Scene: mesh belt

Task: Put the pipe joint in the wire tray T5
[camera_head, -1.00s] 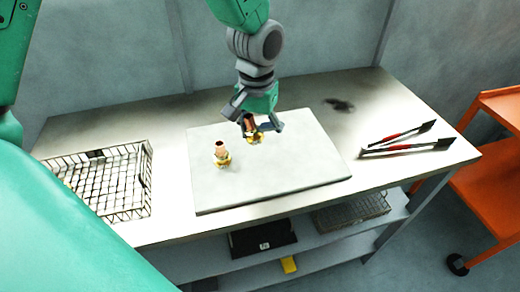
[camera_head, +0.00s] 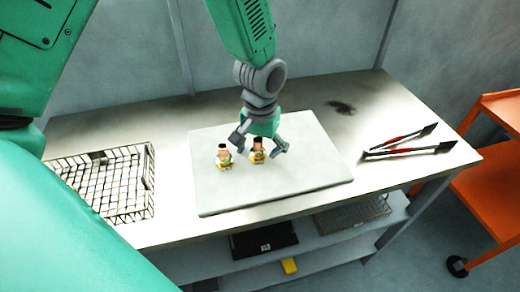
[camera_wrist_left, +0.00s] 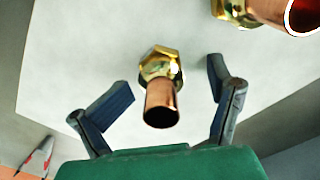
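Two copper pipe joints with brass hex nuts stand on the pale board on the table. One pipe joint (camera_head: 257,152) is between the fingers of my left gripper (camera_head: 261,146); the other pipe joint (camera_head: 223,158) stands just to its left. In the left wrist view, the nearer pipe joint (camera_wrist_left: 161,88) sits between the spread fingers (camera_wrist_left: 168,95), with gaps on both sides. The other joint (camera_wrist_left: 262,12) is partly cut off at the top right. A wire tray (camera_head: 150,180) stands at the table's left; no readable T5 label shows. My right gripper is not in view.
The pale board (camera_head: 300,180) has free room on its right. Red-handled tongs (camera_head: 405,146) lie at the table's right. A second wire tray (camera_head: 352,212) and a black box (camera_head: 264,241) are on the lower shelf. An orange cart (camera_head: 490,190) stands at right.

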